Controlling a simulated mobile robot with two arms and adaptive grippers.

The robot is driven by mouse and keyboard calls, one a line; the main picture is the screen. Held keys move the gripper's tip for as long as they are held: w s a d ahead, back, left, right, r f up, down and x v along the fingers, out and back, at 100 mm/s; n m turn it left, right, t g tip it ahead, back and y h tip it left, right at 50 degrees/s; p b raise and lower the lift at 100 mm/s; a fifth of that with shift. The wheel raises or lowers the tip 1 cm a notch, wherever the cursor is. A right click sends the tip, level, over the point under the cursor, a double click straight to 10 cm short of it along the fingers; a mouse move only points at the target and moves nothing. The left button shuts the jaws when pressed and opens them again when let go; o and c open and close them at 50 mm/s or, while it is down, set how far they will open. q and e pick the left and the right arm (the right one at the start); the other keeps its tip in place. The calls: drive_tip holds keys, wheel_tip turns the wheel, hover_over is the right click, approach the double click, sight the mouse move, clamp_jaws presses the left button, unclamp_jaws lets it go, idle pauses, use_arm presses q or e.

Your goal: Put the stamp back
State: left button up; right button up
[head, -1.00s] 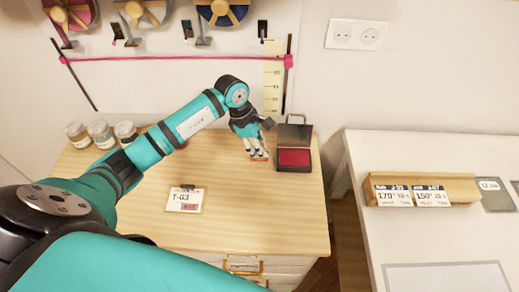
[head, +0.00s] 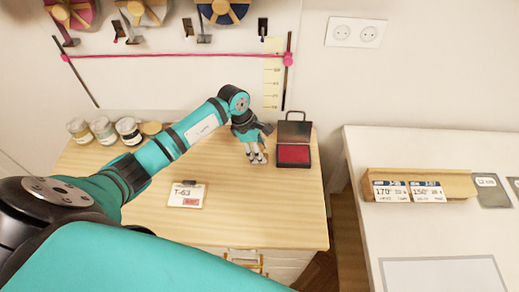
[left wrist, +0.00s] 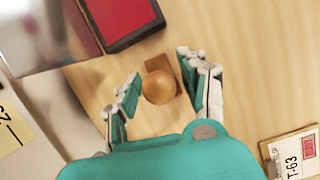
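The stamp (left wrist: 159,88) has a round wooden knob and a brown base. It stands on the wooden table beside the open ink pad case (left wrist: 122,18), with a small gap between them. My left gripper (left wrist: 160,85) is open above the table, its fingers on either side of the knob with gaps showing. In the head view my left gripper (head: 257,160) points down just left of the ink pad case (head: 293,154) and its red pad; it hides most of the stamp there. My right gripper is not in view.
A T-63 card (head: 187,195) lies on the table (head: 240,215) at the front left. Several jars (head: 103,130) stand at the back left. A white table (head: 425,232) with a wooden price holder (head: 450,186) is to the right, across a gap.

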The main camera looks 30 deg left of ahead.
use_arm(q)
drive_tip(key=shift+r, duration=0.15)
drive_tip(key=b+v, duration=0.4)
drive_tip(key=v, duration=0.8)
idle(0.3)
